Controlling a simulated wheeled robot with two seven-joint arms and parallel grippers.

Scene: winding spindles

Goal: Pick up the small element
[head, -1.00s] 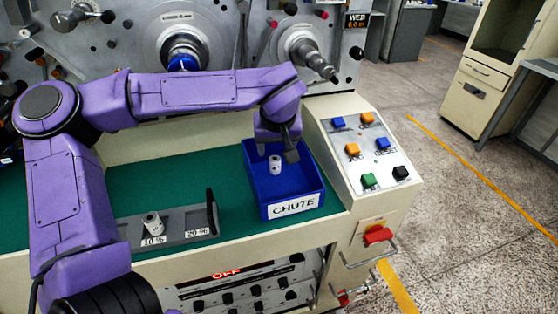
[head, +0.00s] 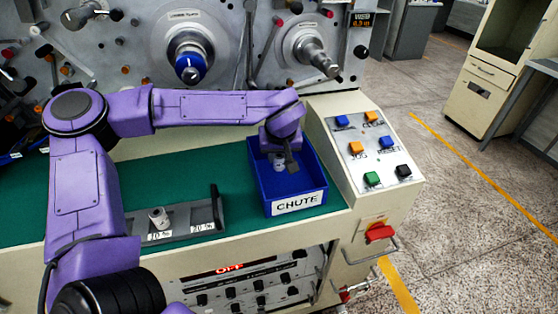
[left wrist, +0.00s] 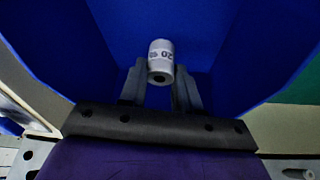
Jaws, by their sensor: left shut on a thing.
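The small element (left wrist: 160,58) is a short light-grey cylinder with a printed band that reads like 20 %. In the left wrist view it sits between the fingers of my left gripper (left wrist: 160,86), which is shut on it. In the head view my left gripper (head: 282,166) reaches down into the blue CHUTE bin (head: 314,182), and the element (head: 279,160) is partly hidden by it. I cannot tell whether the element still touches the bin floor. A second grey element (head: 159,220) stands in the 10 % place of the grey holder (head: 182,236). My right gripper is not in view.
The bin walls surround my gripper closely. A sloped button panel (head: 369,150) stands right of the bin. The machine face with a blue-capped spindle (head: 189,67) and a bare spindle (head: 318,60) rises behind.

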